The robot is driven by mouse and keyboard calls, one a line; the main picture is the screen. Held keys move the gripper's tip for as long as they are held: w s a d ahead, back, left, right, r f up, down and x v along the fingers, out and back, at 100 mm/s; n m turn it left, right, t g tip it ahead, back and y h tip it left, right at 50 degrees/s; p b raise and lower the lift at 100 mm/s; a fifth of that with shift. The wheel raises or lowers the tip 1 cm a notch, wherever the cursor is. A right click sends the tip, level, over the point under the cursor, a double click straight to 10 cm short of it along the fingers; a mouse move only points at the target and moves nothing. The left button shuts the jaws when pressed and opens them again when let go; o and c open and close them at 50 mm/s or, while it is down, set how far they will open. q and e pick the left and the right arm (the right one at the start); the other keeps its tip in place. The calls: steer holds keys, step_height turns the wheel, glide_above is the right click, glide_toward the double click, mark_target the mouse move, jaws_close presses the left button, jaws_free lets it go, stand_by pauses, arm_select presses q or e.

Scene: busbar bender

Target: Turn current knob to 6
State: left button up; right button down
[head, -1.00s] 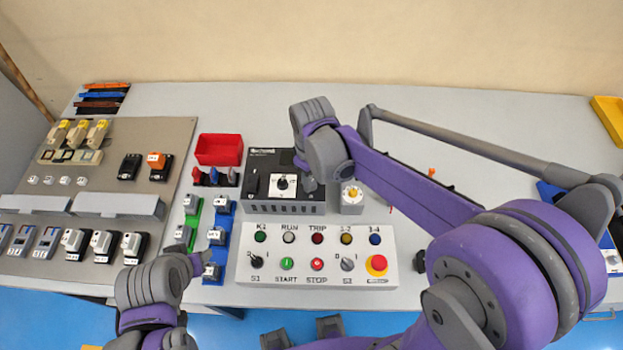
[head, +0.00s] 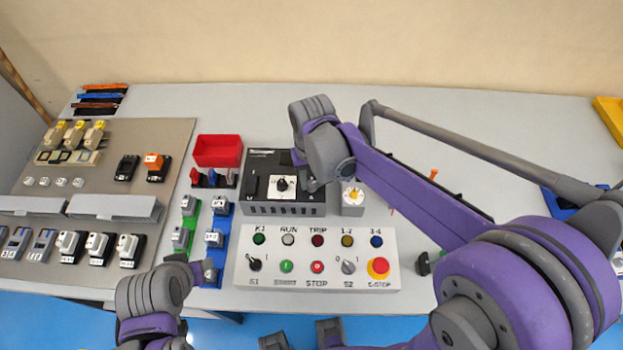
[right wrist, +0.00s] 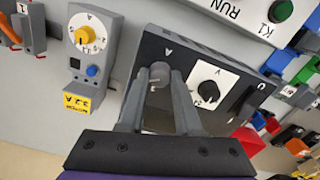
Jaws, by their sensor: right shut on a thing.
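A black box (head: 262,205) stands behind the switch panel, with a black knob (head: 282,184) on a white dial. In the right wrist view, a small grey knob (right wrist: 160,74) on this box, by a letter A, sits between the fingers of my right gripper (right wrist: 159,95), which is shut on it. In the head view my right gripper (head: 305,183) comes down on the box's right part and hides that knob; its setting is not readable. My left gripper (head: 203,271) is at the lower left, by the blue block; its jaws are unclear.
A small grey unit with a yellow knob (head: 352,195) stands right of the box; its label (right wrist: 84,103) reads 3.2 A. The switch panel (head: 320,270) lies in front. A red bin (head: 218,151) stands at left. The table behind the box is clear.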

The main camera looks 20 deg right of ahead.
mark_target(312, 184)
stand_by(0.5)
steer(key=c, duration=0.6)
jaws_free()
steer(key=shift+r, duration=0.1)
step_height(312, 184, up, 11)
steer(key=shift+p, duration=0.35)
steer(key=shift+s+d+f, duration=0.1)
steer(key=shift+f, duration=0.1)
